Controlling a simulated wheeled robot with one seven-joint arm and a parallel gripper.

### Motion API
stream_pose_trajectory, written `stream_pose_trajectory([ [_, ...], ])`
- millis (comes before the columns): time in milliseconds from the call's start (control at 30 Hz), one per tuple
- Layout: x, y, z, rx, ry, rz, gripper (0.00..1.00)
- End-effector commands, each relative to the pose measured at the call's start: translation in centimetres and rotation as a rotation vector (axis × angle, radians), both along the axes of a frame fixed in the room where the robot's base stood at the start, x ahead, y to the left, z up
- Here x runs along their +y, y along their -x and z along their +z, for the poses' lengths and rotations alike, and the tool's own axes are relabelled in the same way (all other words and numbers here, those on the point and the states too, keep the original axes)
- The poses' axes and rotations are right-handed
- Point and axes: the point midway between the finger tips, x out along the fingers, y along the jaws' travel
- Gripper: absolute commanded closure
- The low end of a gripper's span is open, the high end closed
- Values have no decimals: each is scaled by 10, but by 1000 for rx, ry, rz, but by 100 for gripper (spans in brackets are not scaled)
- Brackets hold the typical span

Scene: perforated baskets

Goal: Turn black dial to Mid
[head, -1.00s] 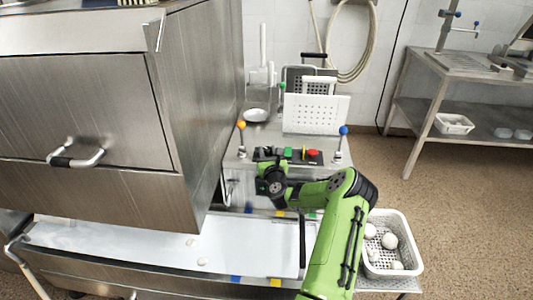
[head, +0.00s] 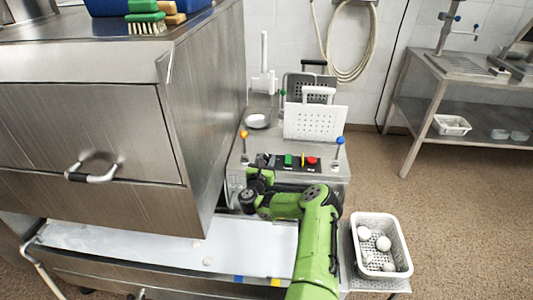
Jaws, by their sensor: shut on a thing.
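A dark control panel (head: 297,167) lies on the steel counter, with a green button (head: 288,160), a thin yellow switch and a red button (head: 311,161). The black dial (head: 262,159) is at the panel's left end, small and largely hidden by my gripper. My green arm reaches in from the lower right, and my gripper (head: 263,168) is at the dial, shut on it. The dial's pointer and any Mid marking are too small and too covered to read.
An orange-topped lever (head: 244,146) and a blue-topped lever (head: 338,151) stand on either side of the panel. A white perforated board (head: 315,123) is behind it. A large steel machine (head: 100,130) rises at left. A white basket (head: 354,246) with several round items is at right.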

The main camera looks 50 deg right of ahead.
Motion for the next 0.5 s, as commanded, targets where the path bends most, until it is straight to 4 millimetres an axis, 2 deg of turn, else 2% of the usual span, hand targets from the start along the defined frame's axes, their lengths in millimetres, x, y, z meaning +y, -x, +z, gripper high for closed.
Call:
stream_pose_trajectory([
  [200, -1, -2, 2, -7, 3, -172, 95],
  [500, -2, -4, 2, -8, 6, -319, 95],
])
